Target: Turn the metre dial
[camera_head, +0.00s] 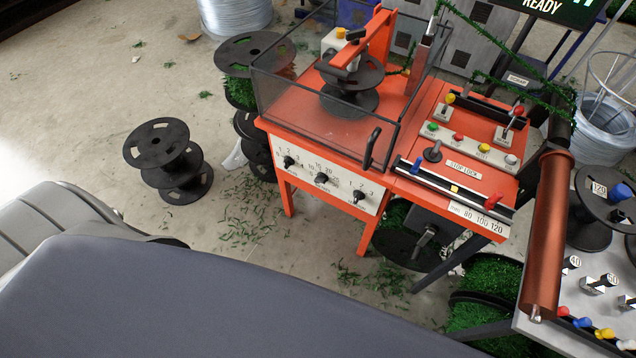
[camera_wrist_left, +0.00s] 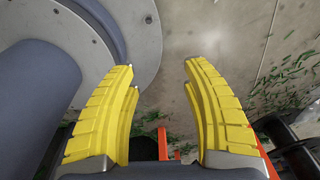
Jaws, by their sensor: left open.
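A white dial panel (camera_head: 325,175) is on the front of the orange machine (camera_head: 345,130) in the head view. It carries a left black knob (camera_head: 289,161), a middle black knob (camera_head: 321,178) and a right black knob (camera_head: 359,196), each with numbers around it. The lettering is too small to tell which one is the metre dial. My left gripper (camera_wrist_left: 158,65) shows only in the left wrist view, with its two yellow fingers apart and nothing between them. My right gripper is in neither view.
A black bar with an orange-brown roller (camera_head: 549,230) stands right of the machine. A clear guard (camera_head: 330,110) surrounds its spool. Empty black spools (camera_head: 165,155) stand on the floor at left. Another panel (camera_head: 600,265) with knobs is at far right. Green clippings litter the floor.

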